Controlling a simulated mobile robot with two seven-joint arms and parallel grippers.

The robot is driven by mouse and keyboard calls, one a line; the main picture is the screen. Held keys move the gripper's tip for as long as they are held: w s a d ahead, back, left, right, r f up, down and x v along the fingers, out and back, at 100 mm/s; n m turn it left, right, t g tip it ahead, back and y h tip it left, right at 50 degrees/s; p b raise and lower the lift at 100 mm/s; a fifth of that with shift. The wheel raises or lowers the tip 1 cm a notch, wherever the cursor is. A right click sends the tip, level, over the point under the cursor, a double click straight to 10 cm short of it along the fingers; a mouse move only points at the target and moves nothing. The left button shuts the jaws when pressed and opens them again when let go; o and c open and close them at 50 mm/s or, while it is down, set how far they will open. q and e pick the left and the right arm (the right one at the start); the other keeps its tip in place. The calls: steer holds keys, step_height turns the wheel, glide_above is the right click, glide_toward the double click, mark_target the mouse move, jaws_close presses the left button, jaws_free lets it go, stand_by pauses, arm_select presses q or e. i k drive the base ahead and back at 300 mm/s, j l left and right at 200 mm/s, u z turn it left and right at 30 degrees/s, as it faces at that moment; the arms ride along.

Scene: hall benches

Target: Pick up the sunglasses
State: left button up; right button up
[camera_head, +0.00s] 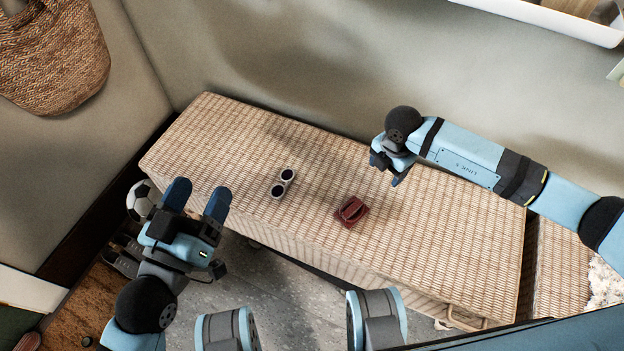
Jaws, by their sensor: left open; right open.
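The sunglasses (283,183) lie on the woven bench (240,125), left of its middle. They show two dark round lenses in a pale frame. My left gripper (198,197) is open and empty, to the left of the sunglasses and apart from them, at the bench's front left edge. My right gripper (383,172) is above the bench to the right of the sunglasses, also apart from them. Its fingers are small in view and hold nothing that I can see.
A dark red item (351,211), perhaps a wallet, lies on the bench right of the sunglasses. A football (142,201) and shoes (122,258) are on the floor at the left. A woven bag (52,55) hangs on the wall. The bench's left end is clear.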

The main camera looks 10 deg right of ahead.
mark_target(287, 174)
steer(key=i+j+z, duration=0.2)
steer(key=j, duration=0.3)
steer(key=j+z, duration=0.15)
steer(key=j, duration=0.35)
steer(key=i+j+z, duration=0.2)
steer(key=j, duration=0.35)
steer(key=k+l, duration=0.05)
steer(key=k, duration=0.05)
